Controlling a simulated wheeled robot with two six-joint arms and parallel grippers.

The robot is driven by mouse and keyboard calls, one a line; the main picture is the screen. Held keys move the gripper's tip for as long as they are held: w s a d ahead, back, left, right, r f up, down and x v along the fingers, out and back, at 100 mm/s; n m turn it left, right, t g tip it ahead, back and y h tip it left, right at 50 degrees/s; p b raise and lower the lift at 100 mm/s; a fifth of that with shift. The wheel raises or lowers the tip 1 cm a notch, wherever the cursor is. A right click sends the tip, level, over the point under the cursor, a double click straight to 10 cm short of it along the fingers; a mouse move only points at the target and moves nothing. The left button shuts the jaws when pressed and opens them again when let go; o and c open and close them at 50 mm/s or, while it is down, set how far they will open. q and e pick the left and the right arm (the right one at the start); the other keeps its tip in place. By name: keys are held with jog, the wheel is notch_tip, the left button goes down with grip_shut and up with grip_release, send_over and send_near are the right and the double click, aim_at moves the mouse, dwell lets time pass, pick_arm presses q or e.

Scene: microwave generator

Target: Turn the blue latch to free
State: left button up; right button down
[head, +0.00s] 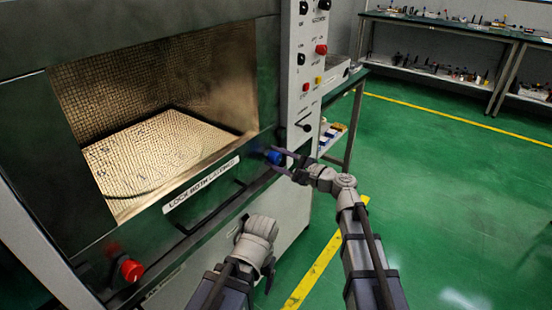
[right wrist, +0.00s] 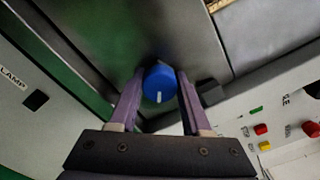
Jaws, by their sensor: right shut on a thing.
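The blue latch (head: 275,157) is a round knob near the right end of the ledge below the microwave's opening. In the right wrist view the blue latch (right wrist: 160,85) shows a short white mark near its lower edge. My right gripper (head: 279,160) reaches it from the right, with one finger on each side, shut on it. The right wrist view shows the purple-grey fingers of the right gripper (right wrist: 160,73) flanking the knob. My left gripper (head: 268,272) is low in the middle, apart from the machine, its fingers mostly hidden.
A red knob (head: 131,270) sits at the ledge's left end. A white label (head: 200,184) about locking both latches lies between the knobs. A control panel (head: 305,80) with buttons stands right of the opening. A workbench (head: 460,28) is far right; green floor (head: 440,190) is clear.

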jog(key=shift+s+f+m, duration=0.1)
jog(key=shift+m, duration=2.2)
jog(key=shift+c, duration=1.8)
grip_release()
jog(key=v, duration=0.7)
jog(key=shift+s+d, duration=0.2)
jog(key=shift+d, duration=0.1)
